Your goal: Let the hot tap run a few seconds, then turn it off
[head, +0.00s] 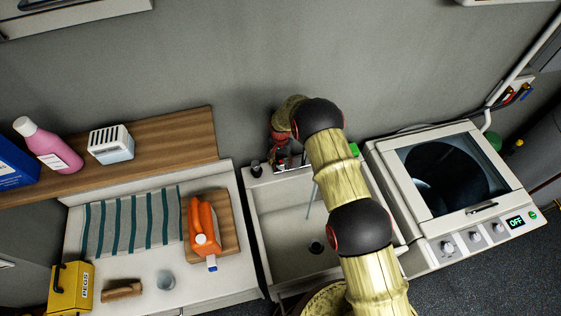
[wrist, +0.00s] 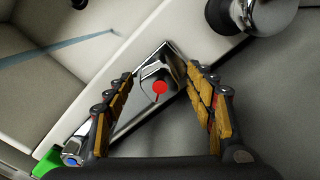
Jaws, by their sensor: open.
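The hot tap's red marker (wrist: 159,88) shows on a shiny chrome tap body in the wrist view. My gripper (wrist: 160,92) is open, with one finger on each side of that chrome part. I cannot tell whether either finger touches it. In the head view my gripper (head: 284,160) is at the back rim of the sink (head: 278,225), partly hidden by my arm. A thin bluish stream of water (head: 311,198) shows in the basin, and also in the wrist view (wrist: 60,48). A blue marker (wrist: 70,161) sits at the chrome body's lower left end.
A dark-topped round knob (wrist: 268,14) stands beside the tap. A green block (head: 354,150) is at the sink's back right. A washing machine (head: 455,190) stands right.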

